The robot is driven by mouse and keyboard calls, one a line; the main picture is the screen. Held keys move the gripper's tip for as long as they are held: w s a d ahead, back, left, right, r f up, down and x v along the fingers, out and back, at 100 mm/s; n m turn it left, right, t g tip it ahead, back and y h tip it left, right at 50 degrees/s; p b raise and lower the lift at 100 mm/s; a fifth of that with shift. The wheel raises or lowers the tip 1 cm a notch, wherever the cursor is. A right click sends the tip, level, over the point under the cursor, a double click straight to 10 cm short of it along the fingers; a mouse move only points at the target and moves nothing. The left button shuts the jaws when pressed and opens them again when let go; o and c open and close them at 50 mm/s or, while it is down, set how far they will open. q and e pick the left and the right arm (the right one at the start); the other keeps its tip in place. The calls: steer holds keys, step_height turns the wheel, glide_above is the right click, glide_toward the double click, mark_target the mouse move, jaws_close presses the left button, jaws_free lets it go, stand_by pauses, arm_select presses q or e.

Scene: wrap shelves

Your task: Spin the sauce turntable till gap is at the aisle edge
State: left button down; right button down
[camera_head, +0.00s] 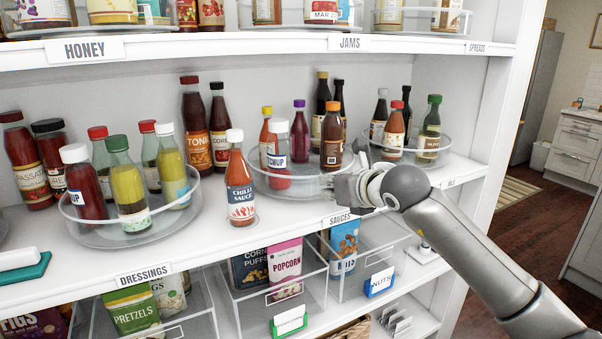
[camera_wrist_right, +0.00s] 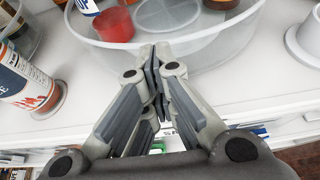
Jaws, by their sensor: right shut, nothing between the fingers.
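The sauce turntable (camera_head: 300,189) is a clear round tray above the SAUCES label (camera_head: 341,218). Several bottles stand on it, including a ketchup bottle (camera_head: 278,158) with a white cap at its front left and a brown bottle (camera_head: 332,137) at its right. Bare floor shows between these two at the front. My right gripper (camera_head: 340,190) is shut and empty at the front right of the turntable. In the right wrist view its fingertips (camera_wrist_right: 155,55) meet in front of the clear wall (camera_wrist_right: 225,52); I cannot tell whether they touch it. My left gripper is out of view.
A chilli sauce bottle (camera_head: 240,180) stands on the shelf just left of the turntable, near the shelf edge. The dressings turntable (camera_head: 135,232) is further left, and another turntable (camera_head: 420,155) is to the right. Clear bins (camera_head: 262,300) sit on the shelf below.

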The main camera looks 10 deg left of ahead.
steer(key=shift+s+d+f+b, duration=0.2)
steer(key=shift+s+b, duration=0.3)
steer(key=shift+b, duration=0.35)
steer(key=shift+b+v, duration=0.65)
steer(key=shift+v, duration=0.45)
steer(key=shift+s+f, duration=0.15)
steer(key=shift+f, duration=0.05)
steer(key=v, duration=1.2)
steer(key=shift+f, duration=0.1)
